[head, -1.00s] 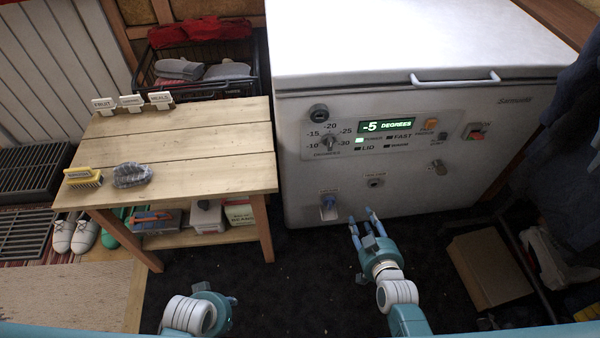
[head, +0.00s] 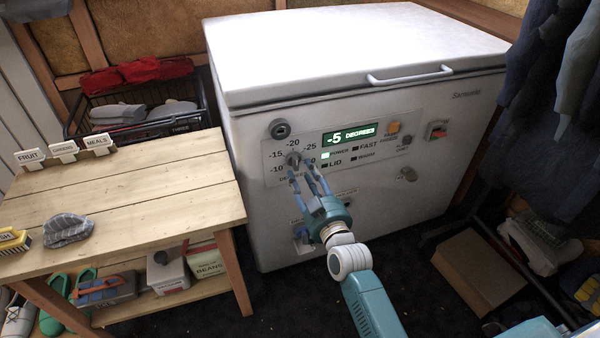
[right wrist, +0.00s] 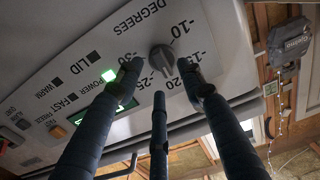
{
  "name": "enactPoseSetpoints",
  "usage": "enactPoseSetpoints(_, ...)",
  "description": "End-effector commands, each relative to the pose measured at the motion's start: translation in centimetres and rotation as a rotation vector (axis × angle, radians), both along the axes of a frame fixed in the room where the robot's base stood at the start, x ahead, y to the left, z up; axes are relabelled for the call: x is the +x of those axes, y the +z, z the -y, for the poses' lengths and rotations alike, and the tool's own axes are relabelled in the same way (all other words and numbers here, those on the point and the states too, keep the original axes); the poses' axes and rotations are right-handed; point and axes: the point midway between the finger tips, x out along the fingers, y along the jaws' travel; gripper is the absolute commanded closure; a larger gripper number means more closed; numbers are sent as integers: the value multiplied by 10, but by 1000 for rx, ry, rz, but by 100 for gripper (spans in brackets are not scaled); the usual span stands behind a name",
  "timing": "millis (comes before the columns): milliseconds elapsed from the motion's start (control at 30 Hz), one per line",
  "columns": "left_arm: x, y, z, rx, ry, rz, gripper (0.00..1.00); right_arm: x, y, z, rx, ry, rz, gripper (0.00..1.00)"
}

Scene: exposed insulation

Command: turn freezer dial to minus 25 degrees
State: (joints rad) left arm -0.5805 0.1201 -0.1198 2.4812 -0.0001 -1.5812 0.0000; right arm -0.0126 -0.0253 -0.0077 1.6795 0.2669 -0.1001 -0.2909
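The freezer dial (head: 293,159) is a small grey knob on the white chest freezer's front panel, ringed by marks from -10 to -30. In the right wrist view the dial (right wrist: 162,58) shows between my fingertips; I cannot tell exactly which mark it points at. The display (head: 350,135) reads -5 DEGREES in green. My right gripper (head: 308,177) is just in front of the dial, its fingers pointing at it. In the right wrist view this gripper (right wrist: 160,80) has its three fingers spread around the knob, not closed on it. My left gripper is out of view.
A wooden table (head: 140,185) with signs and a grey cloth stands left of the freezer (head: 360,200). A black crate (head: 140,115) is behind it. A cardboard box (head: 478,270) and hanging dark clothes (head: 550,130) are at the right. Dark floor is clear in front.

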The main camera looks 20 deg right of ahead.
Motion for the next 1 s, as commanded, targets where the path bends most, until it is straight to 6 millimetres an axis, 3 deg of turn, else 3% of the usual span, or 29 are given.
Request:
enactPoseSetpoints(200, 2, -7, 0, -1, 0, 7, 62, 25, -1, -1, 0, 0, 1, 61)
enactPoseSetpoints(567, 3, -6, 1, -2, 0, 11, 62, 30, 0, -1, 0, 0, -1, 61)
enactPoseSetpoints(767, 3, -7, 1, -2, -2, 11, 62, 30, 0, -1, 0, 0, -1, 100)
enactPoseSetpoints(1000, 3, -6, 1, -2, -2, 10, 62, 30, 0, -1, 8, 0, -1, 100)
